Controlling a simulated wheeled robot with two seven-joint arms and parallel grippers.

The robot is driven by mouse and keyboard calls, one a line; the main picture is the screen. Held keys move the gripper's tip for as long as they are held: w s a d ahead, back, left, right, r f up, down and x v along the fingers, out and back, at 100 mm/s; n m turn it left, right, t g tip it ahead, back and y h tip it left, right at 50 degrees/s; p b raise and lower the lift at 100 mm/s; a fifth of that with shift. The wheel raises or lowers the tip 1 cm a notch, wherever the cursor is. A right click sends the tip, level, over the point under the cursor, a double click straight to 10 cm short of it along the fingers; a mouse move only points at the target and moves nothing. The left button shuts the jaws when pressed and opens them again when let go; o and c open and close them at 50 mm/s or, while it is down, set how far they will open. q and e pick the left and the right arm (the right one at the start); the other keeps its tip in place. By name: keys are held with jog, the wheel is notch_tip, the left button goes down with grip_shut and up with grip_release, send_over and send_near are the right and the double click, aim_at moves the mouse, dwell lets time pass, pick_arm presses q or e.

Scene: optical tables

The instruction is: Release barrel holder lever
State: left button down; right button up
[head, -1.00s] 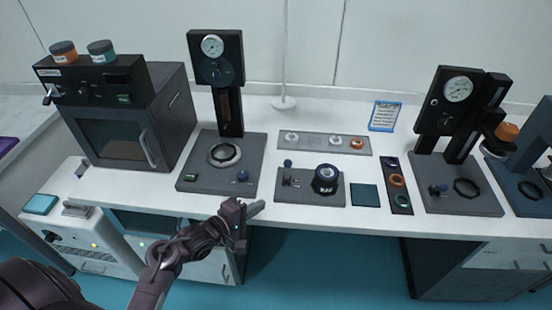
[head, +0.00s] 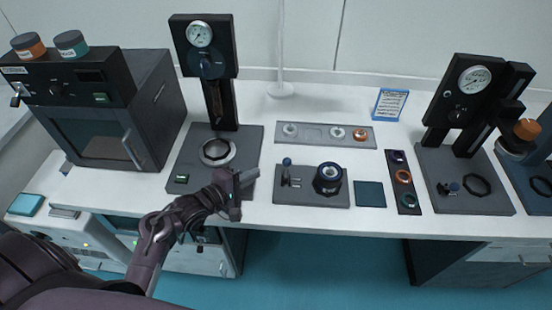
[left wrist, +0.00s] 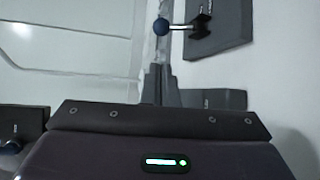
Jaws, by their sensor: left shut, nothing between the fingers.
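The barrel holder (head: 310,199) is a dark grey plate near the front edge of the white table. A dark barrel with a blue ring (head: 328,178) stands upright on its right part. The holder's lever (head: 287,163) with a blue ball knob stands at its left part; the knob also shows in the left wrist view (left wrist: 160,26), just beyond the fingertips. My left gripper (head: 250,175) is shut and empty, left of the holder and apart from the lever in the head view. Its fingers (left wrist: 160,82) point toward the knob in the wrist view. My right gripper is out of view.
A gauge press (head: 215,140) stands behind and left of my gripper. A grey tray with rings (head: 318,126) lies behind the holder. A dark teal pad (head: 369,195) and a ring strip (head: 404,192) lie to its right. A second gauge press (head: 465,180) stands further right.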

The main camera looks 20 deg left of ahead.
aim_at(287, 168)
pick_arm(q)
jog(key=p+x, duration=0.1)
jog(key=x, duration=0.8)
jog(key=shift+w+f, duration=0.1)
jog(key=shift+w, duration=0.2)
jog(key=shift+w+d+f+p, duration=0.15)
jog(key=shift+w+p, duration=0.05)
jog(key=shift+p, duration=0.1)
